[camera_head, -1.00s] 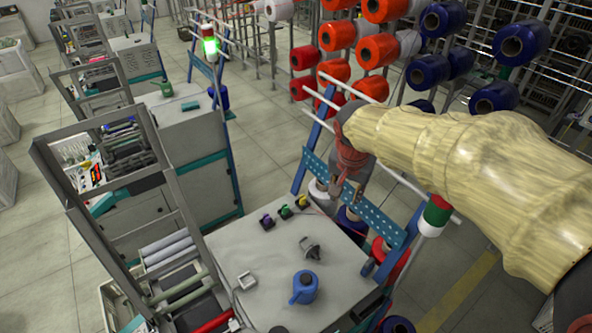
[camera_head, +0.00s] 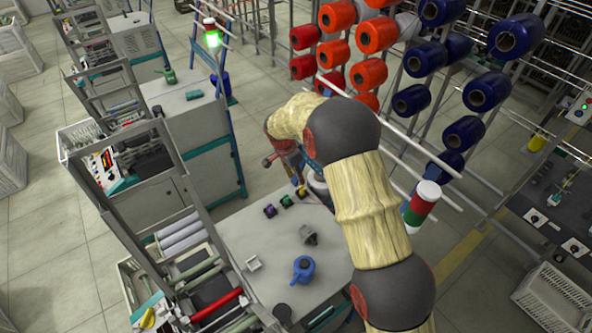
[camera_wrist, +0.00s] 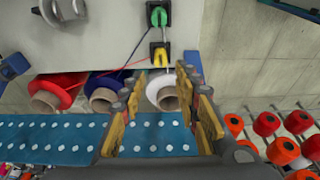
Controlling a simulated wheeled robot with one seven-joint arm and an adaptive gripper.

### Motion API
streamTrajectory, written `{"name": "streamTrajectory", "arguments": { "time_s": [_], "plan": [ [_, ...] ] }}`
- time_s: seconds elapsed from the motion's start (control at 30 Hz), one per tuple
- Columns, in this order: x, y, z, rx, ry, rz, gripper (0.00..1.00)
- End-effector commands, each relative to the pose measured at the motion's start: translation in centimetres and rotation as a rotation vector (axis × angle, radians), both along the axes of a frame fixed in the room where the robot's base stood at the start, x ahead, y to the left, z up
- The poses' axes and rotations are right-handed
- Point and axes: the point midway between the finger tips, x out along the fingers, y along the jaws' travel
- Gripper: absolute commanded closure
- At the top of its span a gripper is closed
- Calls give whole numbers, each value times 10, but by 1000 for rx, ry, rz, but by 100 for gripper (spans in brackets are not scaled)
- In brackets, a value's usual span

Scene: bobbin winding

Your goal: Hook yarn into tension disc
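Small black tension discs with coloured knobs stand on the grey machine top. In the wrist view the green-knobbed one (camera_wrist: 157,15) and the yellow-knobbed one (camera_wrist: 160,55) show; in the head view there is also a purple-knobbed one (camera_head: 269,211). A thin red yarn (camera_wrist: 115,68) and a dark yarn run from cones toward the discs. My gripper (camera_wrist: 162,112) is open, its yellow-padded fingers apart on either side of the white cone (camera_wrist: 165,92) as pictured, near the yellow-knobbed disc. I see no yarn between the fingers. In the head view my arm hides most of the gripper.
A blue perforated rail (camera_wrist: 60,140) runs below the fingers as pictured. A red cone (camera_wrist: 60,92) and a dark blue cone (camera_wrist: 105,92) sit beside the white one. A blue can (camera_head: 303,270) and a grey part (camera_head: 309,235) stand on the machine top (camera_head: 270,290).

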Motion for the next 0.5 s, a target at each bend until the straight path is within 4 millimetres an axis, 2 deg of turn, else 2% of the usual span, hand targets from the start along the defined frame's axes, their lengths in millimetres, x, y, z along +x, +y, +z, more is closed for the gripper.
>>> {"name": "streamTrajectory", "arguments": {
  "time_s": [0.27, 0.5],
  "plan": [
    [2, 1, -12, -1, 0, -8, 68],
    [4, -4, -32, -1, 2, -8, 68]
  ]
}}
